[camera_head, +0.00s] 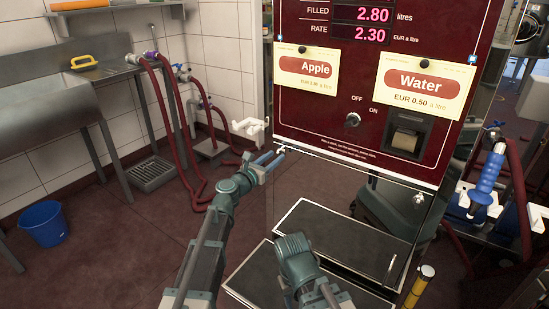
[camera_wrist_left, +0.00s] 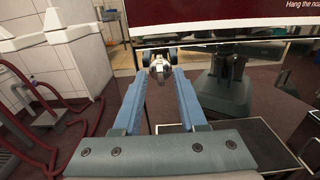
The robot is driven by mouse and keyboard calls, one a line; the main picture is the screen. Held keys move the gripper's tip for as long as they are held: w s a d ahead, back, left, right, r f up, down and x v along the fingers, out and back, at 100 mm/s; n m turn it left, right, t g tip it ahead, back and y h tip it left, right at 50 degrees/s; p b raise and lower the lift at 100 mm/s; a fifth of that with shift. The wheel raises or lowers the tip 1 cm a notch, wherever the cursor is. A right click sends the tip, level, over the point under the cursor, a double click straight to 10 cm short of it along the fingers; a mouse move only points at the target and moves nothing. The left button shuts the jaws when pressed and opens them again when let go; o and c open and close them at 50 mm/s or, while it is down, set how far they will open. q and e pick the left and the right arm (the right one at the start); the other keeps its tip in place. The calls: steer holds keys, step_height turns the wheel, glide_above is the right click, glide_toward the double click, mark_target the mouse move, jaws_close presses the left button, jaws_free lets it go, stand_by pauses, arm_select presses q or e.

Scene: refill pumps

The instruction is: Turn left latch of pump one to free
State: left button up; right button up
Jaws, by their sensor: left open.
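Pump one (camera_head: 360,110) is the dark red cabinet with Apple and Water labels in the head view. A small metallic latch (camera_head: 282,149) shows at the lower left corner of its front. In the left wrist view the latch (camera_wrist_left: 161,64) is a rounded metal knob below the red panel's bottom edge. My left gripper (camera_head: 277,156) is open, its blue fingers pointing at the latch. In the left wrist view the fingertips (camera_wrist_left: 161,75) lie either side of the knob, and contact cannot be told. Another latch (camera_head: 418,198) sits at the panel's lower right. My right gripper is out of view.
A white holder (camera_head: 250,128) sticks out at the pump's left side, close to my left gripper. A blue nozzle (camera_head: 487,180) hangs at the right. Red hoses (camera_head: 182,135) and a blue bucket (camera_head: 44,223) are at the left.

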arm_select(q)
steer(key=shift+w+d, duration=0.25)
steer(key=shift+w, duration=0.15)
jaws_close()
